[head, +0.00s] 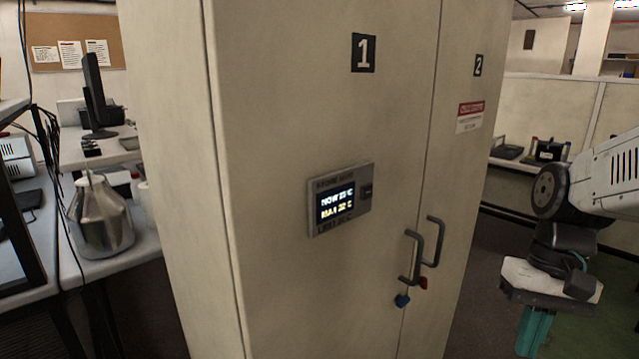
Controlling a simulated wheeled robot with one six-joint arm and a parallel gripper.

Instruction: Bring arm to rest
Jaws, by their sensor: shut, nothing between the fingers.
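My gripper (534,330) hangs at the lower right of the head view, pointing down, with its teal fingers together and nothing between them. The fingertips run to the bottom edge of the view. My arm (600,180) comes in from the right edge and bends down at the wrist. The gripper is to the right of a tall cream cabinet (285,110) and apart from its handles in the picture.
A desk with a metal jug (100,215) stands left.

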